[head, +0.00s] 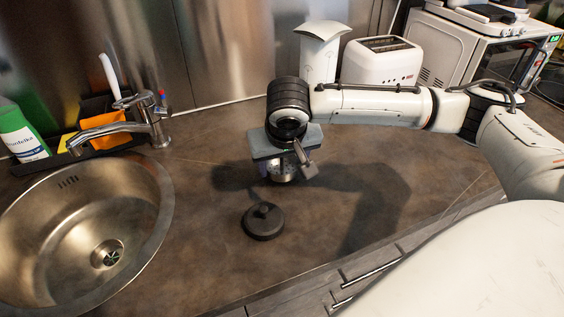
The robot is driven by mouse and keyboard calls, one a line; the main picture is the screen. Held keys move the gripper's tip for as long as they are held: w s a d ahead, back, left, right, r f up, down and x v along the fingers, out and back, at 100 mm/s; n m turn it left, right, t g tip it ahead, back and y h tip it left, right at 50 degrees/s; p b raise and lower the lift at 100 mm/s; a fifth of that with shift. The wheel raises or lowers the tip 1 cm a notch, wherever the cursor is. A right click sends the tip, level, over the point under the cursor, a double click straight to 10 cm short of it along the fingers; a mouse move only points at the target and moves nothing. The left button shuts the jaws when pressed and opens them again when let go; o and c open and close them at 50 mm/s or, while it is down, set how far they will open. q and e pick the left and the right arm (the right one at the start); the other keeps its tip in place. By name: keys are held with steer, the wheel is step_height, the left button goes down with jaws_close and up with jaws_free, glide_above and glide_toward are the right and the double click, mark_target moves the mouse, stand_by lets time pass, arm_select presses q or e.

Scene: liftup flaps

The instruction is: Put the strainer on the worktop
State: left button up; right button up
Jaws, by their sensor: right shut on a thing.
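My right gripper (285,155) is shut on a small silver metal thing, which looks like the strainer (282,175). The gripper body hides its upper part. The strainer is low over the brown worktop (330,220), and I cannot tell whether it touches the surface. A black round lid with a knob (263,222) lies on the worktop just in front of the strainer, apart from it. My left gripper is not in view.
A steel sink (60,225) with a tap (125,128) is at the left, with a green-and-white bottle (22,135) behind it. A white canister (320,55), toaster (382,60) and microwave (470,50) stand at the back. The worktop right of the lid is clear.

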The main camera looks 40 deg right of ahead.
steer(key=shift+f, duration=0.25)
steer(key=shift+f, duration=0.25)
steer(key=o, duration=1.1)
steer(key=shift+r, duration=0.1)
steer(key=shift+r, duration=0.4)
steer(key=v, duration=1.2)
steer(key=shift+p, duration=0.4)
steer(key=shift+a+r, duration=0.1)
